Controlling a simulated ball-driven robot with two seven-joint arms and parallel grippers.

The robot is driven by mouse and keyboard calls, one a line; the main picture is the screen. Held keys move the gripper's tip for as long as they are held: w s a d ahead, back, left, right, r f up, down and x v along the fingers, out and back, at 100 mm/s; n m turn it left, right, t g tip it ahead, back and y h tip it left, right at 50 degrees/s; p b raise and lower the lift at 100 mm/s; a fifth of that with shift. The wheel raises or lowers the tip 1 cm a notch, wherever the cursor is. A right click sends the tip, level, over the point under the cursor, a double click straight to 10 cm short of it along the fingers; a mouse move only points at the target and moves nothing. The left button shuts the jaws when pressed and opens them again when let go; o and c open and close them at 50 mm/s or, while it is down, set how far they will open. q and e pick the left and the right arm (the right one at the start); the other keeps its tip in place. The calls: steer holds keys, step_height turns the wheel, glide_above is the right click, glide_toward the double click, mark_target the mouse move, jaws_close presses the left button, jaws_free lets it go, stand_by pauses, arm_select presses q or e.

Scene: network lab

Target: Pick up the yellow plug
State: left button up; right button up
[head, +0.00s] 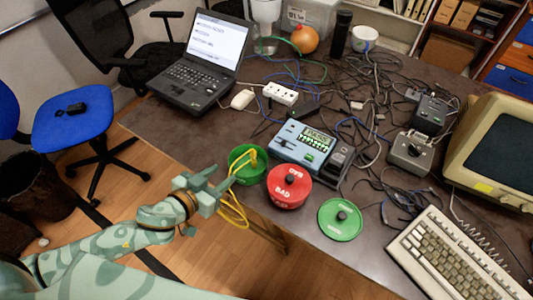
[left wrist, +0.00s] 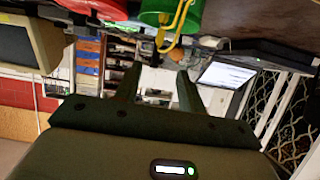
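The yellow plug (head: 252,156) sits at the green bowl (head: 240,177), with its yellow cable (head: 235,210) looping down over the table's front edge. In the left wrist view, which is upside down, the yellow plug and cable (left wrist: 178,22) show at the top against the green bowl (left wrist: 155,12). My left gripper (head: 222,180) is just left of the bowl in the head view. Its two fingers (left wrist: 158,82) stand apart with nothing between them. The plug's exact end is too small to make out. My right gripper is not in view.
A red "BAD" container (head: 289,187) stands right of the green bowl, with a green lid (head: 340,219) beyond it. A blue tester box (head: 304,145) stands behind. Tangled cables (head: 375,105), a laptop (head: 202,65) and a keyboard (head: 450,255) take up much of the table.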

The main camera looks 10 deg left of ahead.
mark_target(251, 154)
arm_select(q)
steer(key=b+x, duration=0.2)
steer(key=x, duration=0.9)
steer(key=shift+a+f, duration=0.1)
steer(key=b+x, duration=0.1)
steer(key=x, duration=0.3)
steer(key=shift+w+f+b, duration=0.15)
steer(key=shift+f+b, duration=0.05)
steer(key=shift+b, duration=0.2)
steer(key=shift+w+d, duration=0.35)
steer(key=shift+w, duration=0.05)
steer(key=shift+s, duration=0.1)
steer(key=shift+c, duration=0.7)
jaws_close()
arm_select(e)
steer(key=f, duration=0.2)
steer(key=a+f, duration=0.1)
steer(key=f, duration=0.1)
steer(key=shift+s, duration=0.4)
